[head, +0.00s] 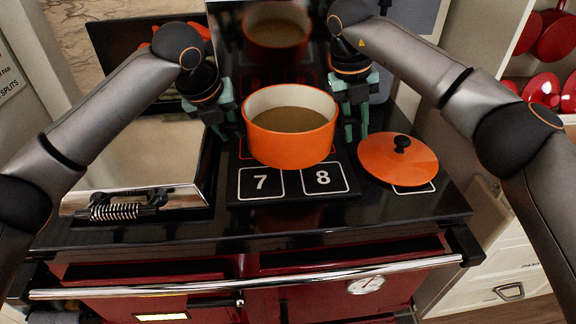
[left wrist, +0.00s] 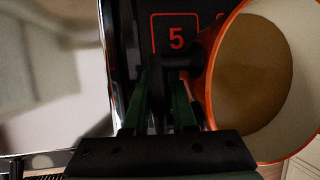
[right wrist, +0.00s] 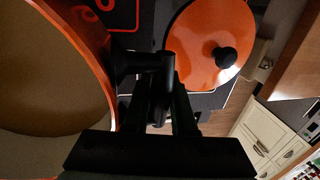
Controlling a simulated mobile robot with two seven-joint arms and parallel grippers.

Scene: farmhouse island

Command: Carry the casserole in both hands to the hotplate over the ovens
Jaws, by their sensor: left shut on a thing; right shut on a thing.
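The orange casserole (head: 290,148), cream inside and holding a brown filling, is upright over the black hotplate panel (head: 234,194) behind the squares marked 7 and 8. I cannot tell whether its base touches the panel. My left gripper (head: 228,128) is shut on its left handle, and my right gripper (head: 357,125) is shut on its right handle. The left wrist view shows the casserole (left wrist: 222,48) beside the left fingers and a red-outlined 5 on the panel. The right wrist view shows its wall (right wrist: 98,28) and the dark right handle (right wrist: 130,62) at the fingers.
The orange lid (head: 385,165) with a black knob lies on the range top to the right. A closed silver cover (head: 140,165) with a coiled handle is at the left. A chrome rail (head: 250,281) runs along the red oven front. Red pans (head: 545,88) stand on shelves at the right.

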